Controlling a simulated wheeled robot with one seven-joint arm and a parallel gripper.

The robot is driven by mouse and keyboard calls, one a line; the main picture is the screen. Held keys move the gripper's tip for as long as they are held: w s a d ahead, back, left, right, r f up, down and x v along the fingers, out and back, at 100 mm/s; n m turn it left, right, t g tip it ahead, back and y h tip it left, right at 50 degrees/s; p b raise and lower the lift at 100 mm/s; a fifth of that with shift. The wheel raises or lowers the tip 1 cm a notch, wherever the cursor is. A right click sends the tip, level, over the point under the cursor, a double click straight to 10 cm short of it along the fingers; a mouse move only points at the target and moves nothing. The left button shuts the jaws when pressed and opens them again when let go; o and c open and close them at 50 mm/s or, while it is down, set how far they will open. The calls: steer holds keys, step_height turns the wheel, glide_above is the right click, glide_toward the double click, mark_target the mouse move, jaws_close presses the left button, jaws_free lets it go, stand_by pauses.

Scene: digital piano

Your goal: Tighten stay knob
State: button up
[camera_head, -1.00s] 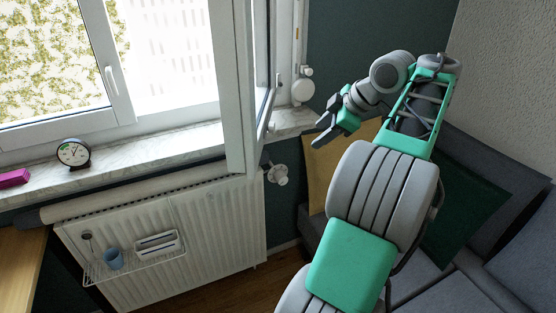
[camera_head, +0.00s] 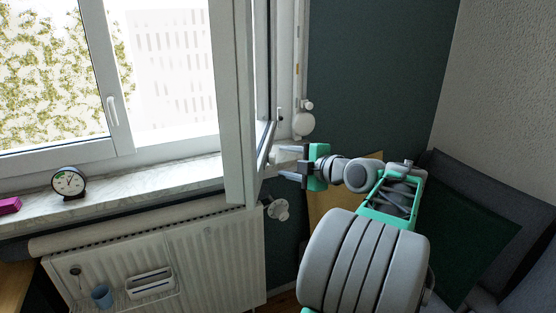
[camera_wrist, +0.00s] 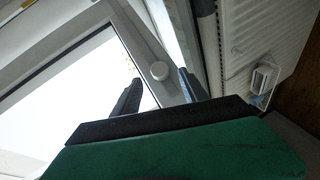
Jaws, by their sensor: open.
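A small round white knob (camera_wrist: 160,70) shows in the wrist view on the white frame of the window, between and beyond my fingertips. I take it for the stay knob. My gripper (camera_wrist: 159,82) is open, its two dark fingers on either side of the knob in the picture, with no visible contact. In the head view my gripper (camera_head: 282,163) points left at the lower edge of the open window sash (camera_head: 238,110), low over the sill's right end. The knob cannot be made out clearly in the head view.
A white radiator (camera_head: 215,255) stands below the marble sill (camera_head: 130,185). A radiator valve (camera_head: 278,209) sits just below my gripper, and a round white wall fitting (camera_head: 304,124) is above it. A clock (camera_head: 69,183) stands on the sill. A sofa (camera_head: 505,200) is at the right.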

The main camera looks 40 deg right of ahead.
mark_target(271, 159)
steer(key=x, duration=0.4)
jaws_close()
stand_by(0.4)
